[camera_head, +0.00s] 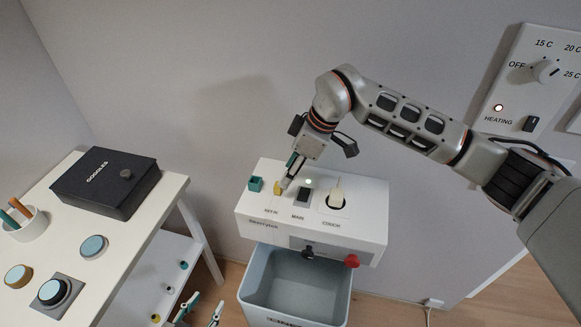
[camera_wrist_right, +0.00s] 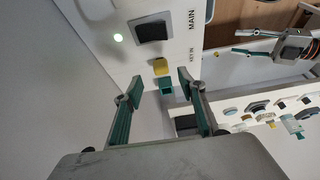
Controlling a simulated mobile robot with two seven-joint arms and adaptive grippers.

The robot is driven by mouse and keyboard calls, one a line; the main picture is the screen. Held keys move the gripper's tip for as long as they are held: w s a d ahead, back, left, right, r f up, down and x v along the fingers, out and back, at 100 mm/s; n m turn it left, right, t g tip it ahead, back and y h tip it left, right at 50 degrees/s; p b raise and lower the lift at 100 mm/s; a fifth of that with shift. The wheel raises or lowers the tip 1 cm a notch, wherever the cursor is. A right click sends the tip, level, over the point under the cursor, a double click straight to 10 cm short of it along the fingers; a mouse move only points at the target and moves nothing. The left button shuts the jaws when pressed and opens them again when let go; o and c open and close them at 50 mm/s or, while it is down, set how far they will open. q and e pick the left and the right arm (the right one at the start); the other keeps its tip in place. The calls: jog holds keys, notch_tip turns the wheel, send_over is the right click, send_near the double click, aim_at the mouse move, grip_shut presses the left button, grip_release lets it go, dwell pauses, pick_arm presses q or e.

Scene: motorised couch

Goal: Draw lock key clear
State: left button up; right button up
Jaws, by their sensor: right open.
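A small yellow piece (camera_head: 278,188), apparently the lock key, stands at the KEY IN mark on the white control box (camera_head: 362,222). It also shows in the right wrist view (camera_wrist_right: 160,67). An open teal holder (camera_head: 255,184) sits beside it, left of it in the head view, and shows again in the wrist view (camera_wrist_right: 166,89). My right gripper (camera_wrist_right: 160,82) is open, its teal fingertips apart near the yellow piece and holding nothing; it partly hides the box top in the head view. My left gripper (camera_head: 201,311) is open and empty, low in the head view.
A grey bin (camera_head: 293,276) is below. A white table (camera_head: 128,222) with a black GOGGLES case (camera_head: 105,182) stands left. A heating panel (camera_head: 530,85) is on the wall.

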aim_at(278, 192)
jog(key=x, duration=0.6)
jog(key=shift+a+f, duration=0.25)
jog(key=shift+f, duration=0.05)
jog(key=c, duration=1.1)
